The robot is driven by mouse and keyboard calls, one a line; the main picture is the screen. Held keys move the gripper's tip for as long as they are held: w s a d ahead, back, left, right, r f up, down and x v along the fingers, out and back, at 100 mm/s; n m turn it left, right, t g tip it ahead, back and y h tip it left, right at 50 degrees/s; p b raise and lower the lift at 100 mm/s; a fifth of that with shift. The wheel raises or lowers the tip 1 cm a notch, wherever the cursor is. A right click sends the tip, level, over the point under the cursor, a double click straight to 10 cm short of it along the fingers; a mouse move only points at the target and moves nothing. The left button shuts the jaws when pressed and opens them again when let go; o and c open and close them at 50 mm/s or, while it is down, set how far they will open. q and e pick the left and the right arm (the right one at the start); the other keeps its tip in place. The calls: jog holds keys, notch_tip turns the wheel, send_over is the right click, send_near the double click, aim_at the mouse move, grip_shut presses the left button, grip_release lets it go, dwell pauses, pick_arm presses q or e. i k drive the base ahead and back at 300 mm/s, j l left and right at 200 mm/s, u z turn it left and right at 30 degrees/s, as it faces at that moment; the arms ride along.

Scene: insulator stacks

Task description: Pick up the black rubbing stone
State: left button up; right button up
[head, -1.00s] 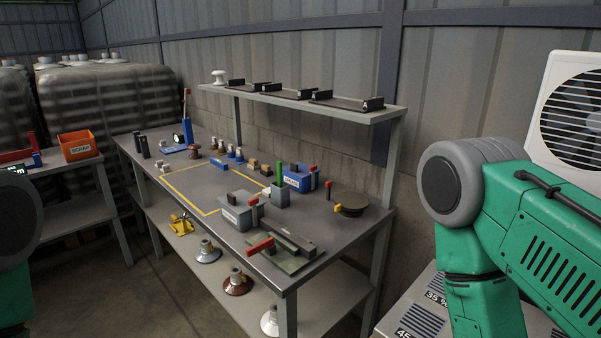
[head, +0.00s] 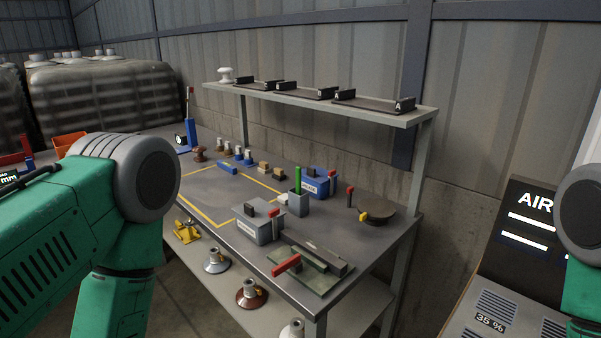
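The workbench (head: 225,230) stands ahead of me in the head view. I cannot tell for certain which dark piece is the black rubbing stone. A small black block (head: 249,210) shows at the top of a grey box (head: 262,231) near the bench's front. Another small dark block (head: 311,172) shows in a blue labelled box (head: 321,187) farther back. A long dark bar (head: 322,256) lies on a green plate with a red handle at the near right corner. My arms show at the left and right edges, but both grippers are out of view.
A grey holder (head: 299,204) with a green stick stands between the boxes. A round dark disc (head: 376,214) lies to the right. A raised shelf (head: 385,113) overhangs the bench's back. The yellow-outlined area (head: 212,194) has free room. Insulators stand on the lower shelf.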

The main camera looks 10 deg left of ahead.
aim_at(279, 175)
jog(key=i+j+z, duration=0.15)
jog(key=j, duration=0.45)
jog(key=i+j+z, duration=0.2)
jog(key=j, duration=0.35)
jog(key=i+j+z, duration=0.15)
jog(key=j, duration=0.5)
jog(key=j+z, duration=0.15)
jog(key=j, duration=0.45)
